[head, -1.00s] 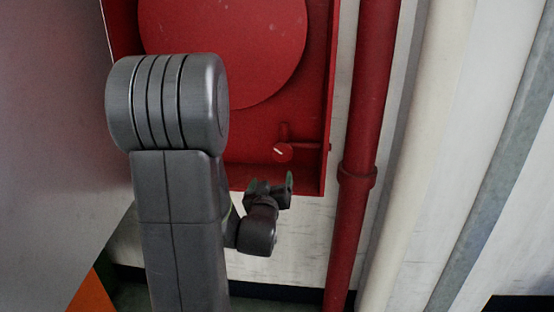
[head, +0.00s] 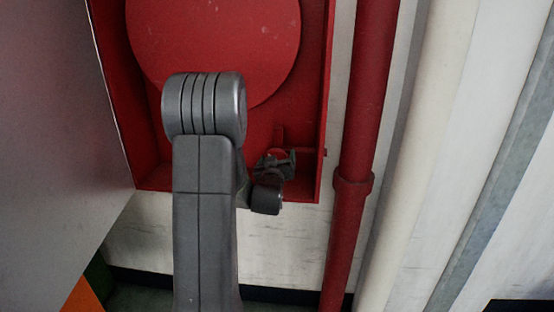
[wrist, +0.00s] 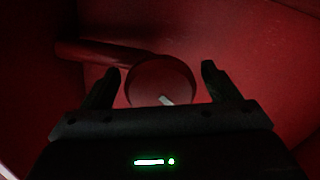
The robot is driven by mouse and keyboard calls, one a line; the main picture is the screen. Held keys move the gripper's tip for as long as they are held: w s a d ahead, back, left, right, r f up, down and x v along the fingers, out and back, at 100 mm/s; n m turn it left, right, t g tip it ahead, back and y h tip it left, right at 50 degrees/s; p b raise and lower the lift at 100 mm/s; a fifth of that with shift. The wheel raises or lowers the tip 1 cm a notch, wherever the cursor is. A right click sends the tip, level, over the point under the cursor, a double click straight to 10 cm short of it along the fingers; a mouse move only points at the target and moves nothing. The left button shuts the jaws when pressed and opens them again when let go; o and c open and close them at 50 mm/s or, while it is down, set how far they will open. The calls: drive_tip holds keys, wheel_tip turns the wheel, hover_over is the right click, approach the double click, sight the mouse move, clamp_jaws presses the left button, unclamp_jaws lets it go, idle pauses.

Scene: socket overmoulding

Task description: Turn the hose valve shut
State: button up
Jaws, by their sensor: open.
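The hose valve is a round red knob with a white mark. In the wrist view the knob (wrist: 160,80) sits between and just beyond the two fingertips of my gripper (wrist: 160,78), with the white mark at its lower middle. The fingers are apart and open, one on each side of it; I cannot tell whether they touch it. In the head view my gripper (head: 276,161) is at the lower right inside the red cabinet (head: 322,120), and it covers most of the valve knob (head: 278,153).
A large red hose reel disc (head: 215,40) fills the upper cabinet. A red pipe (head: 368,100) and a cream pipe (head: 430,120) run beside the cabinet on the right. A grey panel (head: 60,120) stands on the left. In the wrist view a red pipe (wrist: 85,52) leads to the knob.

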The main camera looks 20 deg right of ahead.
drive_tip(key=c, duration=1)
drive_tip(key=shift+f+b, duration=0.1)
drive_tip(key=shift+b, duration=0.4)
drive_tip(key=shift+o, duration=0.2)
drive_tip(key=shift+f+m+b, duration=0.1)
drive_tip(key=shift+m+b, duration=0.6)
drive_tip(key=shift+b, duration=0.2)
drive_tip(key=m+b, duration=0.2)
drive_tip(key=b, duration=0.1)
drive_tip(key=shift+a+f+b, duration=0.1)
drive_tip(key=shift+f+b, duration=0.05)
drive_tip(key=shift+b, duration=0.25)
drive_tip(key=m+b, duration=0.4)
drive_tip(key=b, duration=0.1)
drive_tip(key=shift+w+a+m, duration=0.1)
drive_tip(key=shift+m, duration=0.3)
drive_tip(key=shift+r+m+b, duration=0.2)
drive_tip(key=shift+m+b, duration=0.5)
drive_tip(key=shift+b, duration=0.1)
drive_tip(key=shift+r+m+b, duration=0.15)
drive_tip(key=shift+m+b, duration=0.55)
drive_tip(key=shift+b, duration=0.05)
